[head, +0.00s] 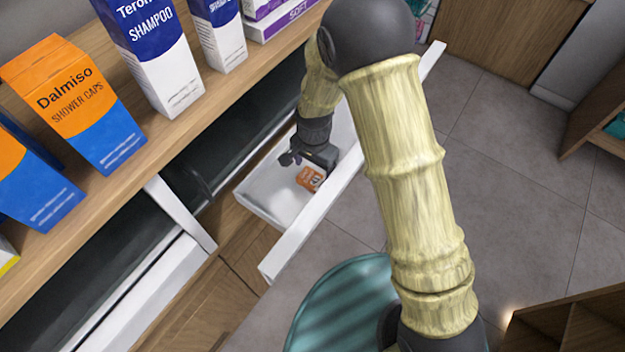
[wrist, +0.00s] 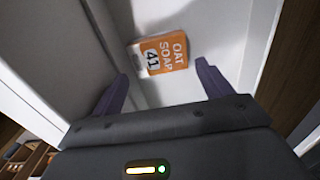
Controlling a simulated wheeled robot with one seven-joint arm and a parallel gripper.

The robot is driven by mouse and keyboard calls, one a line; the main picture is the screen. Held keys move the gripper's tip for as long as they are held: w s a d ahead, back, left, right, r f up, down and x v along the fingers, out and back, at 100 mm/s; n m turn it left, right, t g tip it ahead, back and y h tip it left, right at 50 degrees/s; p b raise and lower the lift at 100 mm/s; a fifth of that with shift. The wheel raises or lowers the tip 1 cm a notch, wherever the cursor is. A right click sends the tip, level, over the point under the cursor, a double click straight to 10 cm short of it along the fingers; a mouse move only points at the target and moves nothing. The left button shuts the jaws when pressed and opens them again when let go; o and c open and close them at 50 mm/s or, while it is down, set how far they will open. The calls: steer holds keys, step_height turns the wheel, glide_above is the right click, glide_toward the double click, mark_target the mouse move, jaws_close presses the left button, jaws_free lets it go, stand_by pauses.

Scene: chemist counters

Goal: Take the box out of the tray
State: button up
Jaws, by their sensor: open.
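The box is a small orange and white carton marked "OAT SOAP 41" (head: 310,178). It lies in the white tray (head: 262,195), which is pulled out like a drawer below the counter. My gripper (head: 296,157) is inside the tray area, just behind and above the box in the head view. In the wrist view the box (wrist: 160,54) lies ahead of my open fingers (wrist: 160,90), roughly centred between them and apart from both. Nothing is held. The far part of the tray is hidden by my arm in the head view.
The tray's tall white front panel (head: 290,246) stands close to the box. The counter (head: 135,165) above carries an orange and blue shower caps box (head: 75,105) and a shampoo box (head: 160,60). Open floor (head: 510,150) lies to the right.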

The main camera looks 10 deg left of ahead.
mark_target(315, 176)
steer(key=shift+w+f+p, duration=0.15)
steer(key=shift+f+p, duration=0.6)
steer(key=shift+f, duration=1.35)
steer(key=shift+d, duration=0.1)
steer(key=c, duration=0.6)
steer(key=shift+r, duration=0.1)
steer(key=shift+c, duration=0.2)
step_height(315, 176, up, 18)
steer(key=b, duration=0.4)
